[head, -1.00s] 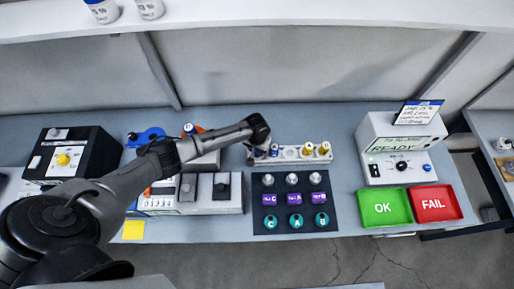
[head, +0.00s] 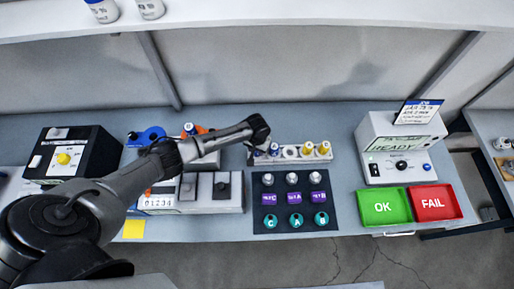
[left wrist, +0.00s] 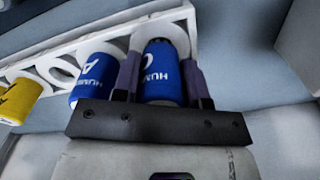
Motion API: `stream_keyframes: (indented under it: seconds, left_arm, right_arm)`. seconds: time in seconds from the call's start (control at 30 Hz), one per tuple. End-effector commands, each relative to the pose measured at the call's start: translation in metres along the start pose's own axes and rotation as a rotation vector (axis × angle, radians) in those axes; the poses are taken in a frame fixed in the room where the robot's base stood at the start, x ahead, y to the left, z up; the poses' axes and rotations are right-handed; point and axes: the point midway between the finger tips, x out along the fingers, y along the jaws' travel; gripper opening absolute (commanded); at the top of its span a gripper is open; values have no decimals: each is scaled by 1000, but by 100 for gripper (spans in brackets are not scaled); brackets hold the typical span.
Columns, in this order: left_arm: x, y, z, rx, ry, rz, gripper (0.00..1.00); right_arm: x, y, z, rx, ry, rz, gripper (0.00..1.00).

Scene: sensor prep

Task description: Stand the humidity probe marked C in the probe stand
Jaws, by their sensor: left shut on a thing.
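The humidity probe marked C (left wrist: 160,88) is a blue cylinder with white lettering and a dark end. My left gripper (left wrist: 162,78) is shut around it, one finger on each side. In the head view my left gripper (head: 260,149) is at the left end of the white probe stand (head: 290,158). In the left wrist view the dark end of C overlaps the end place of the stand (left wrist: 125,30); I cannot tell how deep it sits. A blue humidity probe marked A (left wrist: 95,75) is in the neighbouring place. My right gripper is not in view.
Yellow probes (head: 307,148) stand at the stand's right end, with an empty ring between them and A. A dark mat (head: 282,228) with small parts lies in front. Green OK (head: 385,222) and red FAIL (head: 434,217) trays are at right.

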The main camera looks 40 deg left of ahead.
Motion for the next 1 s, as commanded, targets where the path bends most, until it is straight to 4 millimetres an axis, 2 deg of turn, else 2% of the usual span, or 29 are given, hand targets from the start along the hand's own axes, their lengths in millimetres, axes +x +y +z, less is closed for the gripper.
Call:
stream_keyframes:
  seconds: [1.0]
  left_arm:
    - [8,1,0,1,0,1,14]
  right_arm:
    - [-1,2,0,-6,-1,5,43]
